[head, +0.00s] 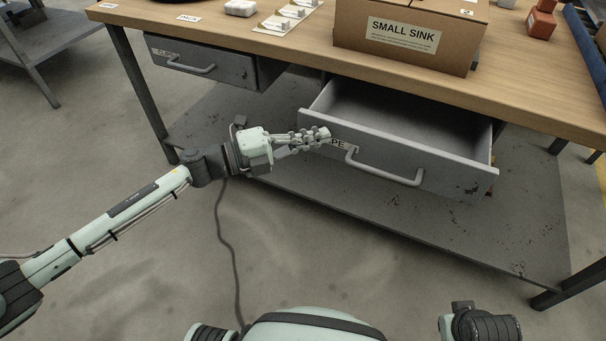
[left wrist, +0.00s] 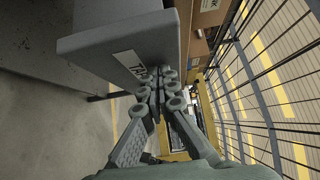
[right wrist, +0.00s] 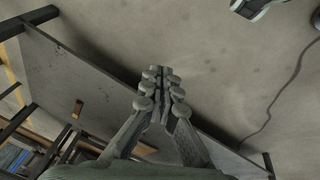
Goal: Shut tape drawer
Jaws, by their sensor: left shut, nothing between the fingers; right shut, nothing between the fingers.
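The tape drawer (head: 440,172) is grey and stands pulled out from under the workbench, with its empty-looking interior showing. Its front has a bar handle (head: 385,170) and a label partly hidden by my left gripper (head: 318,137). My left gripper is shut and empty, with its fingertips at the left part of the drawer front, close to or touching it. In the left wrist view the drawer front (left wrist: 105,45) shows part of the label beside the shut fingertips (left wrist: 162,85). My right gripper (right wrist: 160,82) is shut and empty, above the floor and lower shelf.
A second grey drawer (head: 205,68) with a handle sits at the left under the wooden worktop (head: 540,95). A lower shelf (head: 400,215) and bench legs lie below. Wire fencing (left wrist: 265,90) shows in the left wrist view.

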